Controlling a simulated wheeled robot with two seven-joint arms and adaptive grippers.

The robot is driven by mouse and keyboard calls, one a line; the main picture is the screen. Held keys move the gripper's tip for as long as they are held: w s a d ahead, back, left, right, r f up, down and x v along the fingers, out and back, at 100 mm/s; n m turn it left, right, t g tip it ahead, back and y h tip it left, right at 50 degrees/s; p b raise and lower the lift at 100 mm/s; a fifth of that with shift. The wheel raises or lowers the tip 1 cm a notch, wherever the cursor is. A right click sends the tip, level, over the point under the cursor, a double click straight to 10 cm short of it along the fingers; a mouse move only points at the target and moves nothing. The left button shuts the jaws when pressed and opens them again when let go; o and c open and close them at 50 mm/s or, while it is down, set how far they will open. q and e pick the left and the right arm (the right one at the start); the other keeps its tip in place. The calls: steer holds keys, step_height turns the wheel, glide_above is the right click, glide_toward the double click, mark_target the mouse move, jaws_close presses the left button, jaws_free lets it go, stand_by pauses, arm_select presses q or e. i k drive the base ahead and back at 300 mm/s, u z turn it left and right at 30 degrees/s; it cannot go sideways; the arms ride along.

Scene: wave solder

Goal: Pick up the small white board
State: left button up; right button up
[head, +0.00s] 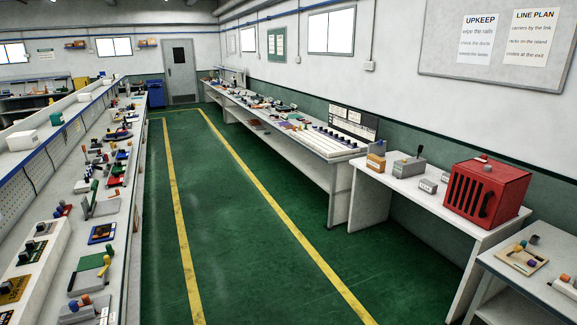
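I cannot pick out the small white board with certainty in the head view. The left bench (125,185) carries many small parts, too small to tell apart at its far end. On its near part lie a pale grey plate (88,281) with a green edge and a dark blue square board (102,234). A cream board (519,260) with small coloured parts lies on the near right table. Neither of my grippers is in view.
A green floor aisle (225,220) with yellow lines runs clear between the benches. On the right stand a white table (395,187) with a red slotted box (487,193), and a long bench (300,143) with a panelled machine. A grey door (181,72) is at the far end.

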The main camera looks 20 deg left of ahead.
mark_target(42, 228)
steer(key=u, duration=1.05)
steer(key=i, duration=1.15)
steer(key=u, duration=1.25)
steer(key=i, duration=0.6)
steer(key=u, duration=0.15)
